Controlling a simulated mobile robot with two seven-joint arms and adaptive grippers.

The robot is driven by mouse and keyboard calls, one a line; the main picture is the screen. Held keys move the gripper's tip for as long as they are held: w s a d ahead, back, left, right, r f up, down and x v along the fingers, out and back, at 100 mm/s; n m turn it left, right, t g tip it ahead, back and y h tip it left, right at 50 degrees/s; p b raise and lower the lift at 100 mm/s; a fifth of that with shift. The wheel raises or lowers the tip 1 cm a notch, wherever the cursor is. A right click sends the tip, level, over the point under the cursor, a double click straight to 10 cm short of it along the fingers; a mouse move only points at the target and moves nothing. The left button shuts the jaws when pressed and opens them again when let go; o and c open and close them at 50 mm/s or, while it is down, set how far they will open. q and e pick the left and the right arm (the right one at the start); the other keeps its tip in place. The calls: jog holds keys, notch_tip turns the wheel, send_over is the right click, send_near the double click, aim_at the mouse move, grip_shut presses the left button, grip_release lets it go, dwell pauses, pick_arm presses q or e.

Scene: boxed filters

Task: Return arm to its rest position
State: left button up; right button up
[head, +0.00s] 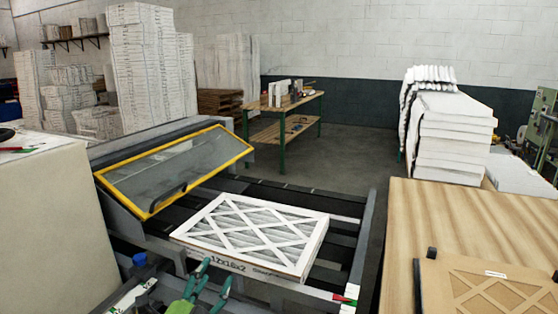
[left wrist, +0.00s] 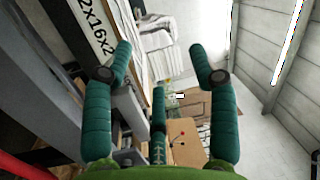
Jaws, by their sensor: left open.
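My left gripper (head: 213,276) is low in the head view, in front of the near edge of the conveyor frame. Its green fingers are spread apart with nothing between them. The left wrist view also shows the open, empty fingers (left wrist: 160,58). A white boxed filter (head: 253,232) with a lattice face and "12x16x2" on its side lies flat on the conveyor, just beyond the gripper and apart from it. Part of its printed side shows at the upper left of the left wrist view (left wrist: 92,22). My right gripper is in neither view.
A yellow-framed clear guard (head: 176,170) stands tilted on the conveyor, left of the filter. A metal rail (head: 362,245) borders its right side. A wooden table (head: 480,215) stands at right, a beige block (head: 50,225) at left. A workbench (head: 290,112) stands behind.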

pick_arm(q)
jog(key=s+a+f+n+g+y, duration=0.45)
jog(key=s+f+n, duration=0.25)
jog(key=f+n, duration=0.25)
jog(key=s+f+n+g, duration=0.3)
jog(key=s+f+g, duration=0.35)
jog(key=s, duration=0.55)
jog(key=s+f+n+g, duration=0.45)
jog(key=s+f, duration=0.35)
jog(key=s, duration=0.4)
notch_tip(320, 180, down, 24)
jog(key=s+r+m+g, duration=0.1)
jog(key=s, duration=0.1)
jog(key=s+a+f, duration=0.1)
jog(key=s+f, duration=0.6)
jog(key=s, duration=0.1)
jog(key=s+a+f+g, duration=0.1)
jog(key=s+a+f, duration=0.1)
jog(key=s+f, duration=0.4)
jog(key=shift+s+a+f+y, duration=0.25)
jog(key=shift+s+f+y, duration=0.2)
jog(key=shift+s, duration=0.4)
jog(key=shift+g, duration=0.25)
